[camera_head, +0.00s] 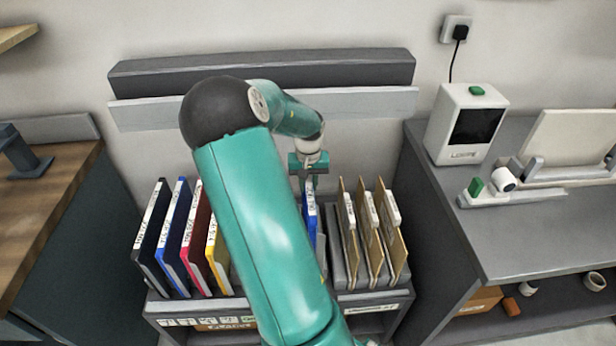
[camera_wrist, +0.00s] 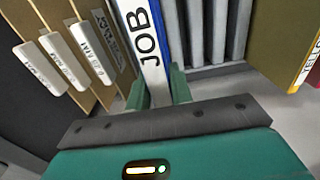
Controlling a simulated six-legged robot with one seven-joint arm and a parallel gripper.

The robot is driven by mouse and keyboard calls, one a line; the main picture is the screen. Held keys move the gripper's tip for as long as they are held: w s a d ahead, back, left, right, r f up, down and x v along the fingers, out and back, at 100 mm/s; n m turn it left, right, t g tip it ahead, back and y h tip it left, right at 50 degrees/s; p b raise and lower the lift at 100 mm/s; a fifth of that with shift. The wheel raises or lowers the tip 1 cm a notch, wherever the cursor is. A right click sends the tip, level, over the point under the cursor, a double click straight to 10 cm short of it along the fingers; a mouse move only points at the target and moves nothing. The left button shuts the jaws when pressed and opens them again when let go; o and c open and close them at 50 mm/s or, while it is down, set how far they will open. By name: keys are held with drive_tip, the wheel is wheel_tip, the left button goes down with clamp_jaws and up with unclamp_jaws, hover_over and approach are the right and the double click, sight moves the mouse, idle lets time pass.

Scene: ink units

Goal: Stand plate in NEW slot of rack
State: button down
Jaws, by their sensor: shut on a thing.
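A blue plate with a white edge strip reading "JOB" (camera_wrist: 147,35) is between the fingers of my gripper (camera_wrist: 158,88) in the wrist view. In the head view the blue plate (camera_head: 311,217) hangs upright below my gripper (camera_head: 308,183), partly hidden by my arm. The rack (camera_head: 156,306) stands below, with small labels along its front edge. I cannot read which label says NEW. Grey empty slots (camera_wrist: 210,30) show to the right of the plate in the wrist view. My arm hides the rack's middle, and I cannot tell whether the plate's bottom touches it.
Black (camera_head: 150,238), blue (camera_head: 172,238), red (camera_head: 196,240) and yellow (camera_head: 217,258) plates stand at the rack's left. Several tan boards (camera_head: 366,235) with white tabs stand close on the right. A grey counter (camera_head: 530,235) with a white device (camera_head: 466,125) is further right.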

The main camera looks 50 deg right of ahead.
wheel_tip(320, 180, down, 10)
idle(0.9)
drive_tip(key=shift+w+f, duration=0.1)
drive_tip(key=shift+f, duration=0.35)
idle(0.4)
drive_tip(key=c, duration=1.2)
unclamp_jaws()
drive_tip(key=shift+o, duration=0.2)
wheel_tip(320, 180, up, 14)
drive_tip(key=shift+f, duration=0.1)
drive_tip(key=shift+r, duration=2.5)
